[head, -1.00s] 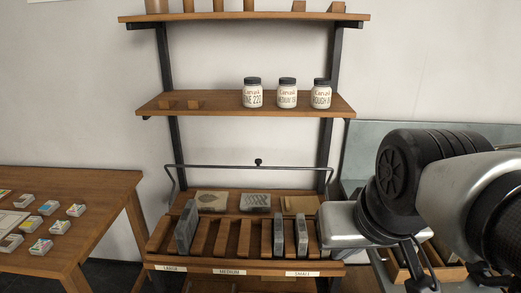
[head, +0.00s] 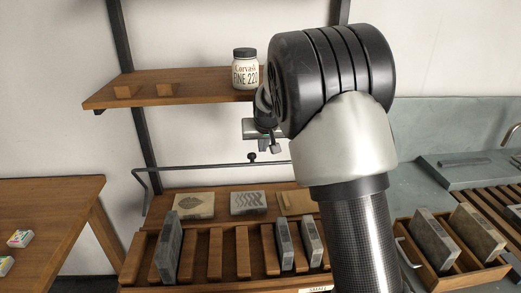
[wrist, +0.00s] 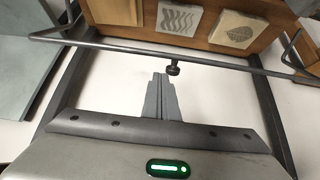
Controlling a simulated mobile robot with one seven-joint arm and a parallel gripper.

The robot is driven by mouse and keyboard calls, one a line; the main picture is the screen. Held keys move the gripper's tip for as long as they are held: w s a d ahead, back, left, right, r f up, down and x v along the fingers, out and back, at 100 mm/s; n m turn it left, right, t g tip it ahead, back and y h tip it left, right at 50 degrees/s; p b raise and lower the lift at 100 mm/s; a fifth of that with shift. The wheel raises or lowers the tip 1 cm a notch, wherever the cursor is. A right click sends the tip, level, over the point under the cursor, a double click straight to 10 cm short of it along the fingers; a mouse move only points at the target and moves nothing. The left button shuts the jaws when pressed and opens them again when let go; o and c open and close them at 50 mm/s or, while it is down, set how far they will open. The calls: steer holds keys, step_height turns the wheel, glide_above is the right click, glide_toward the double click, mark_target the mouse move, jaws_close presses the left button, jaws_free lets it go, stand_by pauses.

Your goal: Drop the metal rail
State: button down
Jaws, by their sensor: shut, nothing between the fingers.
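The metal rail (head: 200,167) is a thin dark bar with a small round knob (head: 251,157) near its middle. It stands raised above the tilted lower shelf of the rack, with a bent arm visible at its left end; my arm hides its right end in the head view. In the wrist view the rail (wrist: 115,47) crosses the upper picture, and the knob (wrist: 174,68) hangs on its near side. My gripper (head: 272,147) is above and right of the knob. In the wrist view its fingers (wrist: 160,77) are shut and empty, pointing close beside the knob; contact cannot be told.
Carved stones (head: 248,202) rest behind slotted wooden holders (head: 215,254) holding several grey slabs. A jar (head: 245,70) stands on the shelf (head: 170,85) above. A wooden crate (head: 450,275) with slabs is at right. A table (head: 50,205) is at left.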

steer(key=x, duration=0.9)
steer(key=shift+s+f, duration=0.1)
steer(key=shift+s, duration=0.05)
